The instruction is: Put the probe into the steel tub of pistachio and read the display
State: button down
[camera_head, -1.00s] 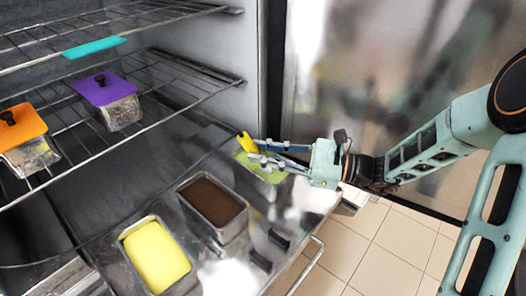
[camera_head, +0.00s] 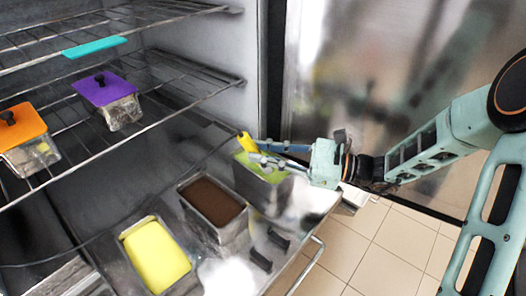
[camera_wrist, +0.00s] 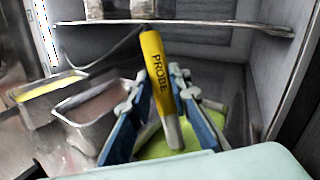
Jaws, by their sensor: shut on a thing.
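My gripper (camera_head: 256,151) is shut on the yellow probe (camera_head: 245,142), near the back right tub. In the wrist view the probe (camera_wrist: 155,68) stands between the blue fingers, tilted, marked PROBE, with its grey lower end downward. The pistachio tub (camera_head: 250,187) is steel with green contents and sits below the fingers, partly hidden by them. Green shows behind the probe's lower end in the wrist view (camera_wrist: 207,122). I cannot tell whether the tip touches or enters the green. No readable display shows.
A brown-filled tub (camera_head: 212,203) and a yellow-filled tub (camera_head: 155,256) stand left of the pistachio. Wire shelves (camera_head: 185,62) above hold lidded tubs, one purple (camera_head: 104,88), one orange (camera_head: 20,122). A dark cable runs left from the probe. A steel wall stands behind my arm.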

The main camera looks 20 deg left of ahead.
jog(key=shift+r, duration=0.15)
notch_tip(320, 180, up, 10)
jog(key=p, duration=0.8)
dwell(0.4)
jog(key=w+d+f+m+t+h, duration=0.2)
jog(key=d+f+m+t+h, duration=0.1)
jog(key=d, duration=0.6)
jog(key=w+d+f+m+t+h, duration=0.2)
jog(key=d+f+m+t, duration=0.3)
jog(key=d, duration=0.5)
jog(key=w+d+f+m+t+h, duration=0.3)
jog(key=d+f+m+t+h, duration=0.1)
jog(key=d+f+t, duration=0.3)
jog(key=d+t, duration=0.2)
jog(key=d, duration=0.1)
jog(key=shift+f+m, duration=0.35)
jog(key=shift+m, duration=0.05)
